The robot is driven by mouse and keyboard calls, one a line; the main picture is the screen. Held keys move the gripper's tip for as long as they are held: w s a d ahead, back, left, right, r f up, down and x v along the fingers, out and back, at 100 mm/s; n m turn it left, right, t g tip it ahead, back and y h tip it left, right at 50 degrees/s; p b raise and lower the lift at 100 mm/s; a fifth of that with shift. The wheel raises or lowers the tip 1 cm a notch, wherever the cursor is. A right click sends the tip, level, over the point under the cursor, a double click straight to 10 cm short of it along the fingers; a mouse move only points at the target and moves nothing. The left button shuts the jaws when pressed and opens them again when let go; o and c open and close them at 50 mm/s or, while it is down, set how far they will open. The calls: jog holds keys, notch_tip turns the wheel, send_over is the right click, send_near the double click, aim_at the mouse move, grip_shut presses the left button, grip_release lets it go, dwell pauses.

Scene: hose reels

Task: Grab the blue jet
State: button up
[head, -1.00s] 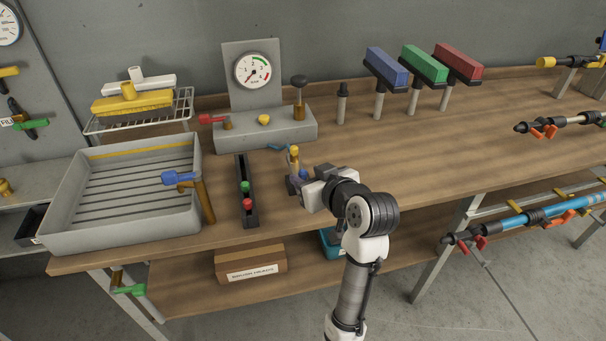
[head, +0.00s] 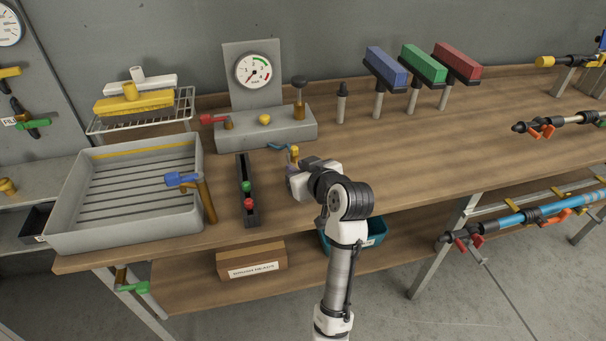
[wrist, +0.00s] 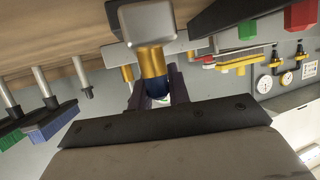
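In the wrist view a brass fitting (wrist: 152,62) with a dark blue end (wrist: 157,88), which looks like the blue jet, sits on a grey block (wrist: 147,22). The dark fingers of my gripper (wrist: 157,97) lie on either side of the blue end. I cannot tell whether they press on it. In the head view my gripper (head: 292,182) is low over the table, just in front of a small brass piece (head: 294,153), and hides most of what is between its fingers.
A black rack (head: 244,165) holding a green jet (head: 246,186) and a red jet (head: 248,203) lies to the left. A grey tray (head: 70,195) is further left. A gauge block (head: 275,133) stands behind.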

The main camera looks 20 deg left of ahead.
grip_shut()
jog(key=shift+r, duration=0.15)
